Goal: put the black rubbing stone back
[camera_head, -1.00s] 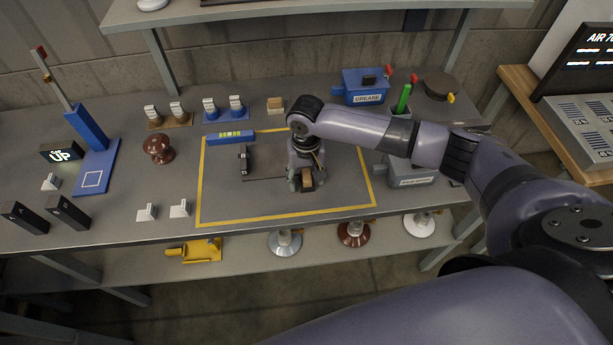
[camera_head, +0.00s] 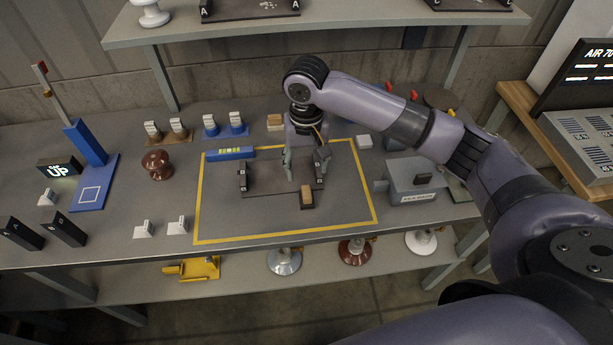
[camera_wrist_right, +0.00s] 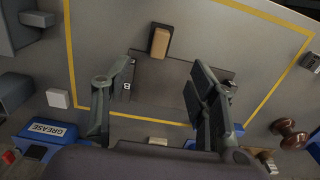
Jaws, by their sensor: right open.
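The black rubbing stone (camera_head: 307,203), a black block with a tan piece on top, sits at the front edge of a dark flat plate inside the yellow outline. It also shows in the right wrist view (camera_wrist_right: 151,52), ahead of the fingers and apart from them. My right gripper (camera_head: 305,166) is open and empty above the back part of the plate, behind the stone. Its spread fingers also show in the right wrist view (camera_wrist_right: 165,88). My left gripper is not in view.
The dark plate (camera_head: 270,182) has upright black end pieces. A tan-topped pale block (camera_head: 275,121) stands behind the outline, and a small white block (camera_head: 364,141) is at its back right. A grey box (camera_head: 410,180) stands right. The outline's front left is clear.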

